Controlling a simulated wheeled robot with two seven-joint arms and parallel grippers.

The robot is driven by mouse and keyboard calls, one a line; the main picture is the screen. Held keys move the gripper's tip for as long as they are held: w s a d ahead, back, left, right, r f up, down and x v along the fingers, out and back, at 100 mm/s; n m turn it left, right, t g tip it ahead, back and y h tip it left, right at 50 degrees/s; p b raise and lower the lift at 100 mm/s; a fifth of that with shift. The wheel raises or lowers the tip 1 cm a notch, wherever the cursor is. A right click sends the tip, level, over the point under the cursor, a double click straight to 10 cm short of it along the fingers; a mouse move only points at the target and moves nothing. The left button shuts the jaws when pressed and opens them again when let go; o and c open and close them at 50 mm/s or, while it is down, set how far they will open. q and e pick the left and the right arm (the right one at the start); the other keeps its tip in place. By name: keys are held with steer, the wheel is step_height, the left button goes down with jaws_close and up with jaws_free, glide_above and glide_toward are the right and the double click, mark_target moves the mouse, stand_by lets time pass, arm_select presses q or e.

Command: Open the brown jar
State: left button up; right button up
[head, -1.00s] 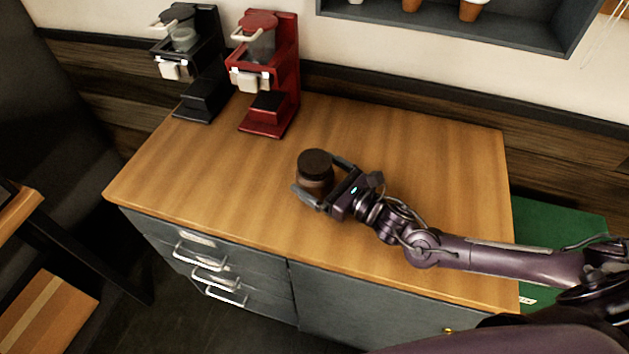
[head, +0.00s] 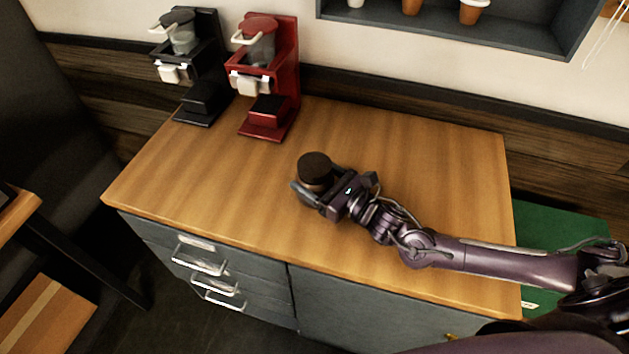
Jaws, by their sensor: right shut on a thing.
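The brown jar (head: 314,170) stands upright on the wooden counter, with its dark round lid on top. My right gripper (head: 311,189) reaches in from the right and is shut on the jar, with its fingers around the jar's body below the lid. The lower part of the jar is hidden behind the gripper. My left gripper is not in view.
A black brewer (head: 199,75) and a red brewer (head: 281,70) stand at the counter's back left. The wooden counter top (head: 430,150) is clear around the jar. A grey wall shelf (head: 430,30) with several cups hangs above. Drawers (head: 215,270) are below the front edge.

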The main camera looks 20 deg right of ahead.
steer(key=shift+r, duration=0.1)
step_height(320, 180, up, 20)
steer(key=b, duration=0.2)
steer(key=shift+b, duration=0.4)
